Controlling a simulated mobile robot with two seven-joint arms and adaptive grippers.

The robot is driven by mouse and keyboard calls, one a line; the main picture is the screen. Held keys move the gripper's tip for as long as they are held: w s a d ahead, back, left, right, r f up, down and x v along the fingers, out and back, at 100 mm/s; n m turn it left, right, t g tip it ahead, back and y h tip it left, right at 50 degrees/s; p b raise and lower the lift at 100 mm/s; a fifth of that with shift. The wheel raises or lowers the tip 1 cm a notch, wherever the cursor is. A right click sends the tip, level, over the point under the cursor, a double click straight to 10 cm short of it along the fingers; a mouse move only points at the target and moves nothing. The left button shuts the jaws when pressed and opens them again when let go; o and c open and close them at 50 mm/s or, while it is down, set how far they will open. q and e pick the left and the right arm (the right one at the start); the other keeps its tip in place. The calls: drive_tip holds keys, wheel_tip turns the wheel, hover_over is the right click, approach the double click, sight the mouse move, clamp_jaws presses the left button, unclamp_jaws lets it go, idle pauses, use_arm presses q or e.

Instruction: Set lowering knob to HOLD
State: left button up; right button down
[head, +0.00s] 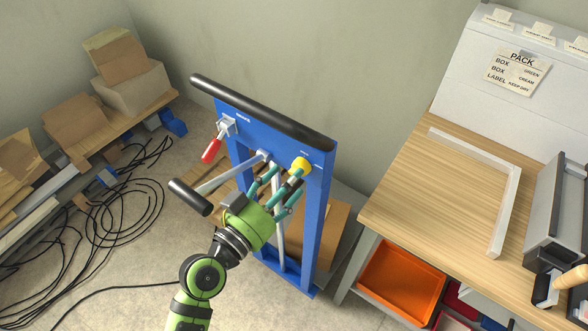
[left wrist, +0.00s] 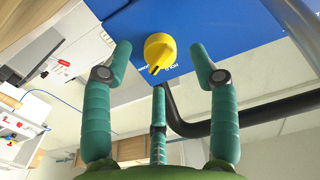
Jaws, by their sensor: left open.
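The yellow lowering knob (head: 300,165) sits on the upper right of the blue frame's front panel (head: 268,137). In the left wrist view the knob (left wrist: 159,50) shows a dark pointer mark at its lower left edge. Small white lettering lies on the blue panel beside it, partly hidden by the knob and too small to read surely. My left gripper (head: 283,184) is open, its teal fingers pointing at the knob. In the left wrist view two fingers stand apart on either side of the knob and a third is below. None visibly touches it. My right gripper is out of view.
A red-handled lever (head: 211,150) is left on the frame, and a bar with a black grip (head: 190,197) projects left of my gripper. A black padded rail (head: 262,111) tops the frame. A wooden bench (head: 412,201) stands to the right. Black cables (head: 110,215) lie on the floor.

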use_arm(q)
drive_tip(key=x, duration=0.2)
drive_tip(key=shift+w+d, duration=0.2)
drive_tip(key=shift+w, duration=0.1)
drive_tip(key=c, duration=1.2)
drive_tip(key=shift+o, duration=0.2)
drive_tip(key=shift+s+f+n+p, duration=0.1)
drive_tip(key=shift+n+p, duration=0.25)
drive_tip(key=shift+n, duration=0.05)
drive_tip(key=n+p, duration=0.1)
drive_tip(key=n, duration=0.4)
drive_tip(key=n+p, duration=0.2)
drive_tip(key=n, duration=0.4)
drive_tip(key=shift+s+d+f+p, duration=0.1)
drive_tip(key=shift+d+p, duration=0.05)
drive_tip(key=shift+p, duration=0.15)
